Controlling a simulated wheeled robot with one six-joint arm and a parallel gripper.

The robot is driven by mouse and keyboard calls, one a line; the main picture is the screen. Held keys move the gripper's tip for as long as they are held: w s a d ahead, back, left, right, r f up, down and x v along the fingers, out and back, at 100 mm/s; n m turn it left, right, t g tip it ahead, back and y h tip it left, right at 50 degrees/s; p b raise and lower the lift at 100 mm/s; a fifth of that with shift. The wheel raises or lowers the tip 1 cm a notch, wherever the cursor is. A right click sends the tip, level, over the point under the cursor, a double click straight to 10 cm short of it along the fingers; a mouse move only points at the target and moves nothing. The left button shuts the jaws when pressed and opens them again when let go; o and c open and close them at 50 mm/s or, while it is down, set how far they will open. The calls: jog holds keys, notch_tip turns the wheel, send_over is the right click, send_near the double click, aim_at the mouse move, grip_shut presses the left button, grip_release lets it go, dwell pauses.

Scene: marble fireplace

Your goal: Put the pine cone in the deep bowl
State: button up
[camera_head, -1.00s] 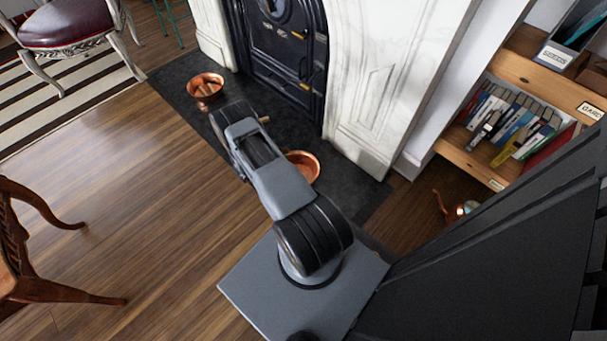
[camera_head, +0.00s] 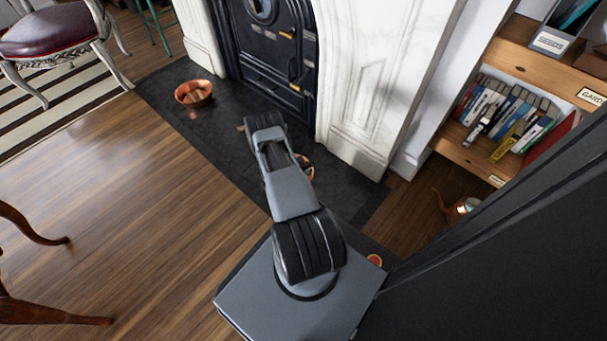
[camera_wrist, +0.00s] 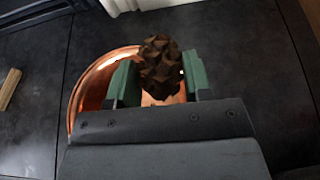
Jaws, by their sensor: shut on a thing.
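My gripper (camera_wrist: 160,84) has its green fingers shut on a dark brown pine cone (camera_wrist: 161,64), seen in the wrist view. Behind the cone in that view is a round copper bowl (camera_wrist: 88,92), partly hidden by the gripper and cone. I cannot tell the height of the cone over it. In the head view this bowl (camera_head: 307,174) is mostly hidden behind my arm, which also hides the cone and fingers. A second copper bowl (camera_head: 195,93) stands on the hearth to the left. Which bowl is deeper is not clear.
A piece of wood (camera_wrist: 9,88) lies on the dark hearth slab (camera_head: 170,122), left of the nearer bowl. The marble fireplace (camera_head: 362,90) rises behind. A bookshelf (camera_head: 470,152) and a small copper pot (camera_head: 467,206) are at right. Wooden floor at left is open, with chair legs at its edge.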

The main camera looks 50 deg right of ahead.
jog(key=shift+f+b, duration=0.55)
jog(key=shift+f, duration=1)
jog(key=shift+f, duration=0.1)
jog(key=shift+f, duration=0.5)
jog(key=o, duration=0.9)
